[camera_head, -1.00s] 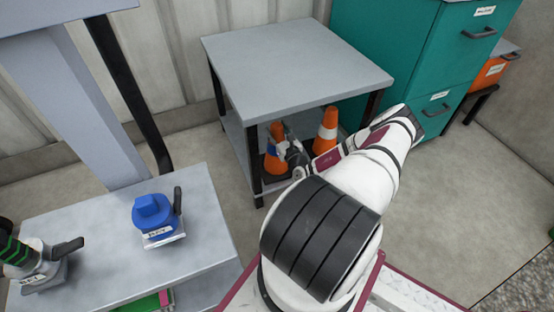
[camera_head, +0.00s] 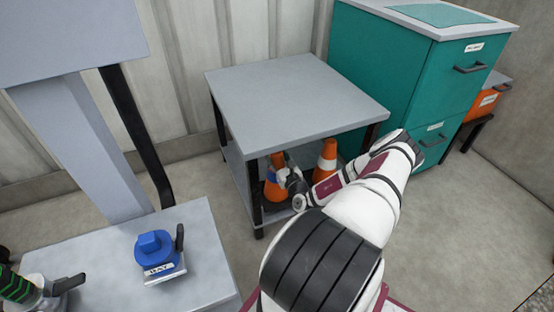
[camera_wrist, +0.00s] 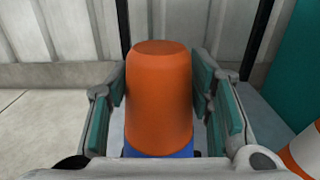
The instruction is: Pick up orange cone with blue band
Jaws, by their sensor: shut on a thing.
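The orange cone with the blue band (camera_head: 273,188) stands on the lower shelf of the grey table, at its left side. In the wrist view its orange top (camera_wrist: 160,95) fills the space between my fingers, with the blue band just visible below. My gripper (camera_head: 286,176) reaches in under the tabletop and is shut on this cone near its upper part. The green-padded fingers also show on both sides of it in the wrist view (camera_wrist: 160,112). Whether the cone's base touches the shelf is hard to tell.
A second orange cone with a white band (camera_head: 325,160) stands close to the right. The grey tabletop (camera_head: 295,95) is above my gripper, with a black leg (camera_head: 254,195) at the front left. Teal drawers (camera_head: 420,85) stand to the right. A blue device (camera_head: 152,247) sits on a bench at left.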

